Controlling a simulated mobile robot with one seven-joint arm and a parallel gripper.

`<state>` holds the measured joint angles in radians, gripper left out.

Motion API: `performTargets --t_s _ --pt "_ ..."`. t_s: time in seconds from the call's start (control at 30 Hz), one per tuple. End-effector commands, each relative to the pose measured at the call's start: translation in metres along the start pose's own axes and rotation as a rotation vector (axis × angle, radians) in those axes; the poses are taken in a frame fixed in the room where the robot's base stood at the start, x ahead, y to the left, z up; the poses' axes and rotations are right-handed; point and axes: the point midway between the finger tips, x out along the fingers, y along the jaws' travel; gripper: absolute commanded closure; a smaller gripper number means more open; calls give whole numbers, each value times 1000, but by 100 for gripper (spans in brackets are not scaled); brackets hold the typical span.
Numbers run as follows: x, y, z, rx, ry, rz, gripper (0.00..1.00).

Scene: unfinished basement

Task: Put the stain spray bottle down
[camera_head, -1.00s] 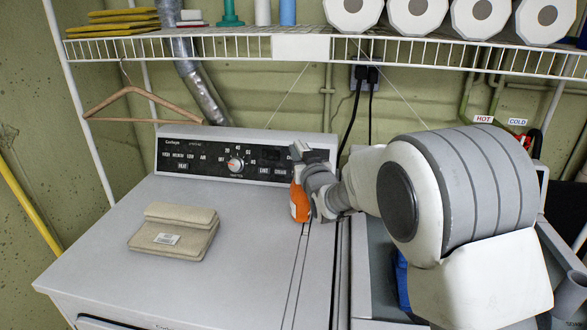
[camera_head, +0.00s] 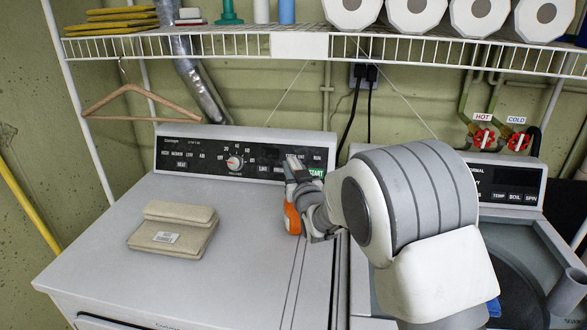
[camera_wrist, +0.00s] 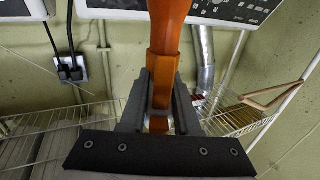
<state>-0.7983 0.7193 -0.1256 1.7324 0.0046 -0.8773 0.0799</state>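The stain spray bottle, an orange bottle (camera_head: 292,218), shows beside my gripper (camera_head: 297,178) over the right part of the dryer top (camera_head: 240,215). In the wrist view its orange body (camera_wrist: 165,45) runs between the two dark fingers (camera_wrist: 158,105), which are closed against its narrow part. The wrist picture appears upside down. Most of the bottle is hidden by my gripper in the head view. I cannot tell whether its base touches the dryer top.
A beige folded cloth-like pouch (camera_head: 172,230) lies on the dryer's left part. The control panel (camera_head: 245,158) stands behind. The washer (camera_head: 535,235) is open at the right. A wire shelf (camera_head: 200,46) with paper rolls hangs above. The dryer's middle and front are clear.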

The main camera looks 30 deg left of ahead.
Motion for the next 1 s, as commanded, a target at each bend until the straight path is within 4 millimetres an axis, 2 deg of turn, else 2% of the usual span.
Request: performTargets --t_s 0.03,0.13,0.17,0.57,0.77,1.0 --pt "0 0 0 0 -1 0 61" --pt "0 0 0 0 -1 0 43" --pt "0 0 0 0 -1 0 40" --pt "0 0 -5 0 -1 0 40" --pt "-25 0 -2 1 -1 1 40" --pt "-68 0 -2 1 -1 1 40"
